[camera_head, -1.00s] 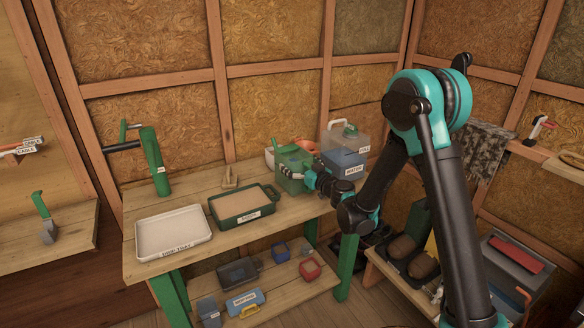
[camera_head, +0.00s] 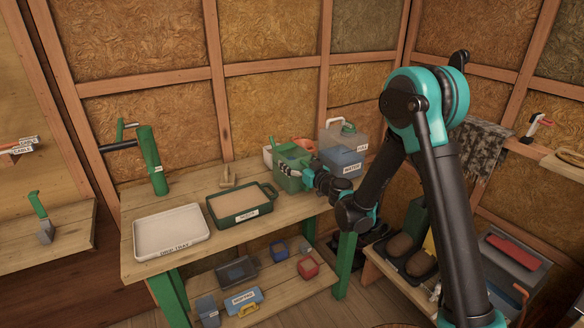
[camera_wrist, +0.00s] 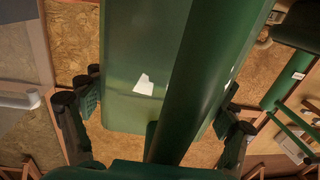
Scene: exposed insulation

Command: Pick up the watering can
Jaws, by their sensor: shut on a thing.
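The green watering can (camera_head: 288,178) is at the right end of the wooden workbench in the head view. My gripper (camera_head: 287,171) is shut on it from the right. In the wrist view the can's green body (camera_wrist: 130,70) fills the middle, with a darker green bar running down its right side. My gripper's dark fingers (camera_wrist: 155,100) lie on either side of the can. The can's underside is hard to see, so I cannot tell whether it touches the bench top.
A green-rimmed tray (camera_head: 240,217) and a white drip tray (camera_head: 172,233) lie to the left on the bench (camera_head: 190,190). A green post tool (camera_head: 152,160) stands at the back left.

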